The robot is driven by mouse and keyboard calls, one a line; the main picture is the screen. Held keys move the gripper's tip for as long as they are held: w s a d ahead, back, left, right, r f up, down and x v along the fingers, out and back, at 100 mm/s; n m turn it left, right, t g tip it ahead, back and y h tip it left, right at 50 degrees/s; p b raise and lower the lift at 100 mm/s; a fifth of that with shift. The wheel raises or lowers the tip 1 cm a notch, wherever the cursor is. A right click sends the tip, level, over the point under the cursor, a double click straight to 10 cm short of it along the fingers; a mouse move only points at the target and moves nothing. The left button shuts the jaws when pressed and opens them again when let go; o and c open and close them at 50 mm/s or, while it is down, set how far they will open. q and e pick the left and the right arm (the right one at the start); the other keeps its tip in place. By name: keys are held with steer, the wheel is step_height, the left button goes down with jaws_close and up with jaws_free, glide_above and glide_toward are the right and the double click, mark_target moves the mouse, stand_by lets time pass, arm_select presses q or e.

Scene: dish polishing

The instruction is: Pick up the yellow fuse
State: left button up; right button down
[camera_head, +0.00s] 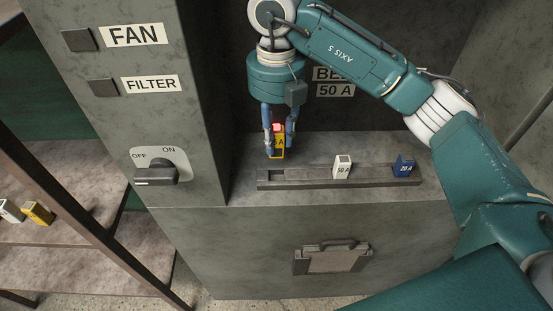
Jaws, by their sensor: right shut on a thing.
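My right gripper (277,150) points down over the grey ledge, near the left end of the fuse rail (300,183). It is shut on a small yellow fuse (278,147) with dark marking ending in "A". A pinkish-red patch shows above the yellow, between the fingers. The fuse is just behind the rail; whether it touches the ledge I cannot tell. Another yellow block (38,212), much like a fuse, lies on the lower shelf at the far left, beside a white one (10,210). My left gripper is not in view.
On the rail stand a white 50 A fuse (342,167) and a blue 20 A fuse (404,166); its left end has an empty slot. A grey pillar with a rotary switch (157,174) rises left of my gripper. A latch panel (332,258) is below.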

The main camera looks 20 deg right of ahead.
mark_target(276, 129)
step_height(276, 129, up, 10)
steer(key=shift+r, duration=0.1)
steer(key=c, duration=0.5)
jaws_free()
